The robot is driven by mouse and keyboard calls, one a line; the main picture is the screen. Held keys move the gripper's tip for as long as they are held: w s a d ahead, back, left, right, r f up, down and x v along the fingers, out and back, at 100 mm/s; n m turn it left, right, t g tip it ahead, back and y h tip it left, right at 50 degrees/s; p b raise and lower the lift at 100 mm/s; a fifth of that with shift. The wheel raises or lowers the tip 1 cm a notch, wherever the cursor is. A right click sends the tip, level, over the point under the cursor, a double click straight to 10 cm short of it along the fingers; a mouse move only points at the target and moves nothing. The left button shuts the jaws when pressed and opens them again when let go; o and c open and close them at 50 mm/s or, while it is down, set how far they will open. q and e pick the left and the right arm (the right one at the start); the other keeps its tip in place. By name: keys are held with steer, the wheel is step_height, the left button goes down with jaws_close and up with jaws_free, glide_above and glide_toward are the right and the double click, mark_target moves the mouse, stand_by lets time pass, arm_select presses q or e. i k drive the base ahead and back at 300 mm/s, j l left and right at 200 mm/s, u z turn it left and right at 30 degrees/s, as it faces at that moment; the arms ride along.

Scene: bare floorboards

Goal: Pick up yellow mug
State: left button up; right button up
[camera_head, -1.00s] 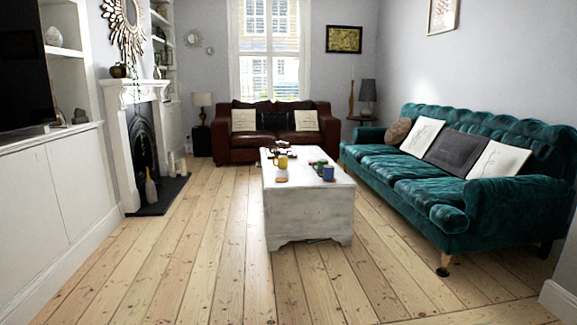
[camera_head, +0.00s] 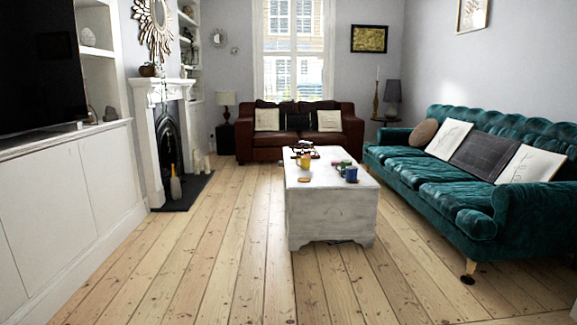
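A small yellow mug (camera_head: 304,162) stands upright on top of a white chest-like table (camera_head: 332,218) in the middle of the room. It is on the left part of the tabletop, with a small orange-brown item (camera_head: 304,180) in front of it. Blue mug-like items (camera_head: 350,174) stand to its right. Dark items (camera_head: 305,149) lie behind it. Neither of my grippers shows in the head view.
A teal sofa (camera_head: 478,200) stands along the right, close to the table. A brown leather sofa (camera_head: 240,140) is behind the table. A fireplace (camera_head: 165,145) and white cabinets (camera_head: 70,205) line the left. Bare floorboards (camera_head: 215,255) lie open in front and to the left.

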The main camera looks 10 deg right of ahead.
mark_target(305, 160)
steer(key=i+u, duration=0.1)
steer(key=i, duration=3.75)
steer(key=i+z, duration=0.15)
steer(key=i, duration=0.25)
steer(key=i+j+z, duration=0.2)
steer(key=i, duration=0.25)
steer(key=i+j+z, duration=0.15)
steer(key=i, duration=0.25)
